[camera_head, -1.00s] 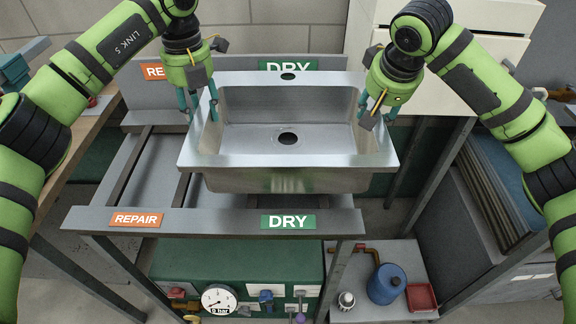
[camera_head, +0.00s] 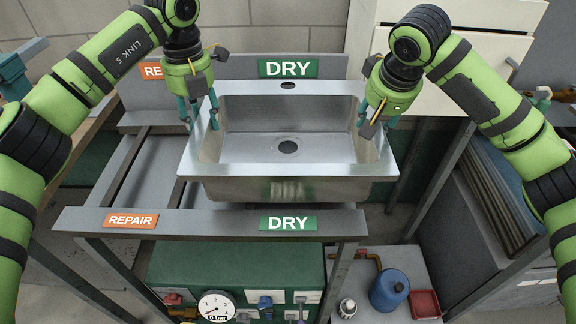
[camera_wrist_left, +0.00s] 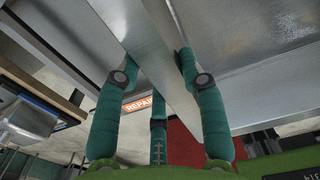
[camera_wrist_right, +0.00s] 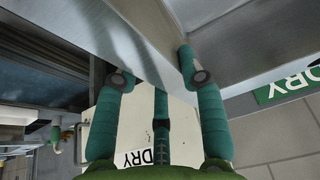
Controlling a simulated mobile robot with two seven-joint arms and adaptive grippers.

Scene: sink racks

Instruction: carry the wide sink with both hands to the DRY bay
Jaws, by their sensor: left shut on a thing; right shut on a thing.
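The wide steel sink (camera_head: 288,172) is level over the DRY bay, between the back DRY sign (camera_head: 288,68) and the front DRY sign (camera_head: 288,223). Its underside is close to the rack's front rail (camera_head: 190,223); I cannot tell whether it touches. My left gripper (camera_head: 199,116) is shut on the sink's left rim, with fingers on both sides of the rim (camera_wrist_left: 160,72) in the left wrist view. My right gripper (camera_head: 379,118) is shut on the right rim, which also shows in the right wrist view (camera_wrist_right: 135,45).
The REPAIR bay, with its orange front sign (camera_head: 130,221), is empty at the left. A white cabinet (camera_head: 470,60) stands behind at the right. A green box with a gauge (camera_head: 216,305) and a blue canister (camera_head: 388,288) are below.

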